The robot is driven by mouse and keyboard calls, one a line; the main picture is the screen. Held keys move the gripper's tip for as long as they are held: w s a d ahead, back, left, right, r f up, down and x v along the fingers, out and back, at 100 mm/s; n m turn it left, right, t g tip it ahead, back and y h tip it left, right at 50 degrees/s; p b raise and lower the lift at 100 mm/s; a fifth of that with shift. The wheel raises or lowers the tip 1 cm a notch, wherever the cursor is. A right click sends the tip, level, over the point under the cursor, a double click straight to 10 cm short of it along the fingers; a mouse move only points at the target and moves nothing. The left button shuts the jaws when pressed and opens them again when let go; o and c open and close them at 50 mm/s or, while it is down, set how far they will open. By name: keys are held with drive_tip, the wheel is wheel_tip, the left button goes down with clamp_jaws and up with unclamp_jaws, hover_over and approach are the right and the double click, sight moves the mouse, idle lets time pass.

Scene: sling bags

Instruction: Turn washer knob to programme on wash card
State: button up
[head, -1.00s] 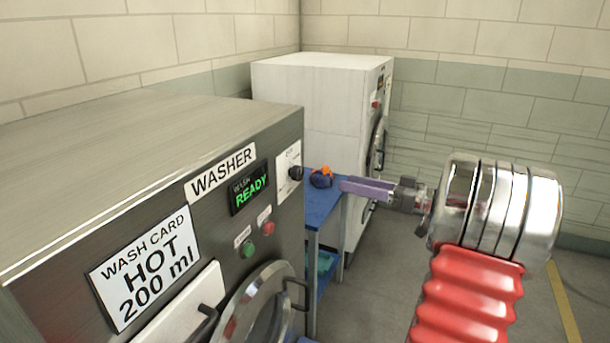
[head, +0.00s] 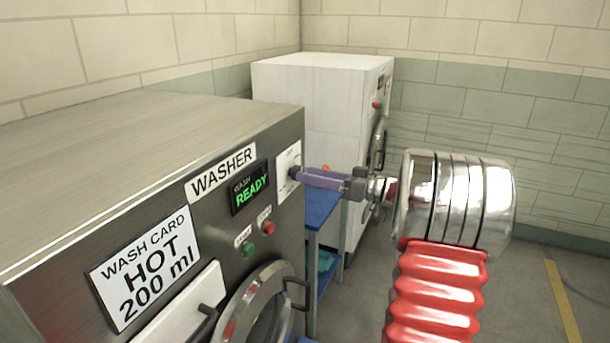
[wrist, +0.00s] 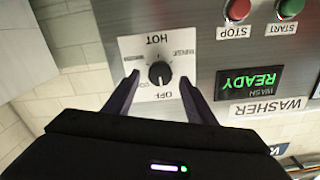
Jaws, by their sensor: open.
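The washer (head: 230,130) reads READY on its display (head: 249,188). The wash card (head: 147,268) on its front reads HOT 200 ml. The black round knob (wrist: 160,73) sits on a white dial plate (wrist: 135,47), upside down in the wrist view. HOT is at the plate's top there and OFF at its bottom; the knob's pale mark seems to face OFF. My gripper (wrist: 160,80) is open, its purple fingers on either side of the knob; contact is not clear. In the head view my gripper (head: 300,174) reaches the plate from the right and partly hides the knob.
Green start (head: 247,247) and red stop (head: 264,227) buttons lie below the display. The round door (head: 232,325) and a white drawer (head: 185,315) are lower. A blue shelf (head: 322,205) and a white machine (head: 310,90) stand beyond. Floor at right is clear.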

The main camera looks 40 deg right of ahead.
drive_tip(key=shift+x, duration=1.3)
drive_tip(key=shift+c, duration=0.3)
drive_tip(key=c, duration=0.9)
drive_tip(key=shift+a, duration=0.2)
drive_tip(key=shift+c, duration=0.4)
drive_tip(key=shift+d, duration=0.15)
